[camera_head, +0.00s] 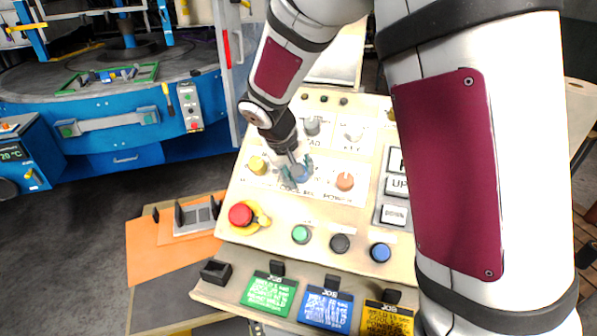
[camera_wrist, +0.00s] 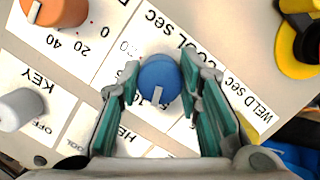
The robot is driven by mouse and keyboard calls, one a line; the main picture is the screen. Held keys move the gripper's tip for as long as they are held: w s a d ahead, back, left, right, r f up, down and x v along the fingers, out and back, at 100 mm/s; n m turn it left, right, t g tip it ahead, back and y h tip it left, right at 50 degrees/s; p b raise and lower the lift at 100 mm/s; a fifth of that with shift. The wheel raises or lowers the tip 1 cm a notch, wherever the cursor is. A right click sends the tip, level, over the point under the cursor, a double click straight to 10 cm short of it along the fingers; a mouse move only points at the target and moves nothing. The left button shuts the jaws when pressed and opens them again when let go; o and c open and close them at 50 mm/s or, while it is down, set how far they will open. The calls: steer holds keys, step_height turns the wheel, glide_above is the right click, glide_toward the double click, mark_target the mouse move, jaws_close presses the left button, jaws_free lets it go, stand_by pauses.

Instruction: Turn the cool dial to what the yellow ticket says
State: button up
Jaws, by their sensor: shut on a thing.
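The cool dial is a blue knob (camera_wrist: 160,78) with a white pointer mark, under the "COOL SEC" label in the wrist view. The pointer aims toward the bottom of that view. My gripper (camera_wrist: 163,95) has its teal-padded fingers on either side of the knob, shut on it. In the head view my gripper (camera_head: 297,172) comes down on the blue dial (camera_head: 299,174) in the panel's middle row. The yellow ticket (camera_head: 387,319) hangs at the panel's front edge, partly cut off at the bottom. Its text is too small to read surely.
A yellow dial (camera_head: 257,165) and an orange dial (camera_head: 345,181) flank the blue one. A red emergency button (camera_head: 240,214) and green, black and blue buttons sit nearer. Green (camera_head: 268,293) and blue (camera_head: 325,308) tickets hang beside the yellow one. My arm covers the panel's right side.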

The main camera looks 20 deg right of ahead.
steer(key=shift+n+h, duration=0.4)
steer(key=shift+n, duration=1.7)
steer(key=o, duration=1.1)
steer(key=shift+o, duration=0.2)
steer(key=v, duration=1.2)
